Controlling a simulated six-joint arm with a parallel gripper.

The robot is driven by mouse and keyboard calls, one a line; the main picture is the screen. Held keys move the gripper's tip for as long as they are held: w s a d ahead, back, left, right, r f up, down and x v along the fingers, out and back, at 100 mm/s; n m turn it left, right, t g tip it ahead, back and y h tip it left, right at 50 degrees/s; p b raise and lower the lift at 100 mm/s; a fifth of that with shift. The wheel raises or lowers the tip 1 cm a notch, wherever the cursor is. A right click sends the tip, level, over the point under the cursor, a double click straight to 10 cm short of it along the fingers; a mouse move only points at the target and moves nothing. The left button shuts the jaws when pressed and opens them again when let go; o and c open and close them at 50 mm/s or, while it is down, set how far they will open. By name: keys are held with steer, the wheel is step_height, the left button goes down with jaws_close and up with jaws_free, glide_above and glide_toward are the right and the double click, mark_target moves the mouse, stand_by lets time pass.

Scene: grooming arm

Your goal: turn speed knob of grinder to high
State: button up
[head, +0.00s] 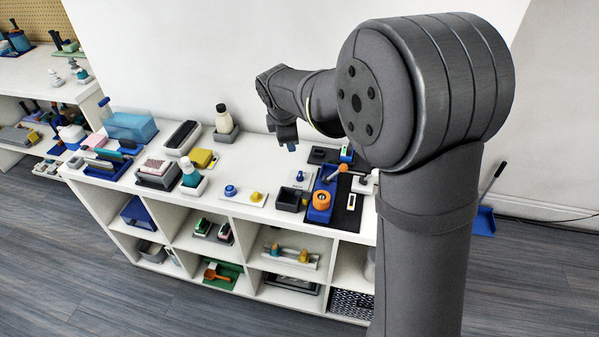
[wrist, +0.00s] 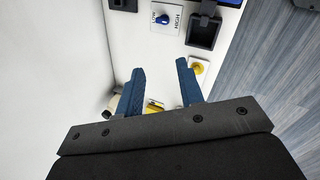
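The speed knob (wrist: 163,17) is a small blue knob on a white plate marked LOW and HIGH, at the top of the wrist view. Which mark it points to is too small to tell. In the head view the white plate (head: 291,170) lies on the shelf top, just below my gripper (head: 290,147). My gripper also shows in the wrist view (wrist: 160,67), with its two blue fingers apart and nothing between them. It hangs above the shelf top, apart from the knob. A blue device with an orange round top (head: 321,199), possibly the grinder, stands nearby.
A dark square tray (wrist: 203,32) sits right beside the knob plate. A yellow knob (head: 257,196) and another blue knob (head: 230,190) share a white plate. A white bottle (head: 223,119) stands farther back. The wall runs behind the shelf top.

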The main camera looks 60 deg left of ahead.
step_height(320, 180, down, 3)
steer(key=w+n, duration=0.1)
steer(key=n, duration=1.3)
glide_toward(300, 174)
steer(key=x, duration=0.8)
steer(key=shift+w+a+f, duration=0.1)
steer(key=shift+f, duration=0.1)
jaws_close()
